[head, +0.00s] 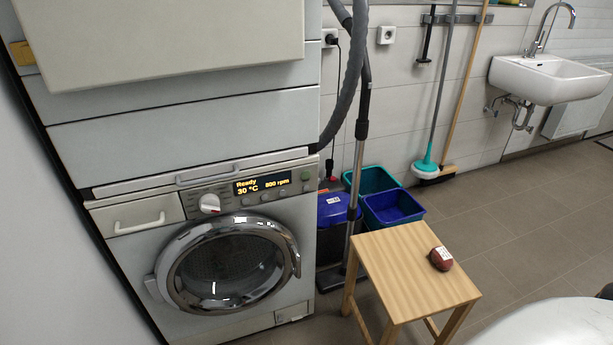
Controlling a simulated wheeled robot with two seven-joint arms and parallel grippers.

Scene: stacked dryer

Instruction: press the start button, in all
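The front-loading washing machine (145,262) stands at the left, below other white appliance fronts. Its round glass door (228,265) looks shut. Its lit display (262,184) reads "Ready", "30 °C" and "800 rpm". A white round dial (209,204) is left of the display. Several small buttons lie below the display, and a round button (307,176) is at the panel's right end. The labels are too small to read, so I cannot tell for certain which is the start button. Neither of my grippers is in view.
A pale cream panel (165,40) juts out above the washer. A wooden stool (395,263) with a dark red object (440,258) on it stands right of the washer. A vacuum tube (357,170) and blue buckets (393,208) are beside the washer. A sink (550,80) hangs at the right.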

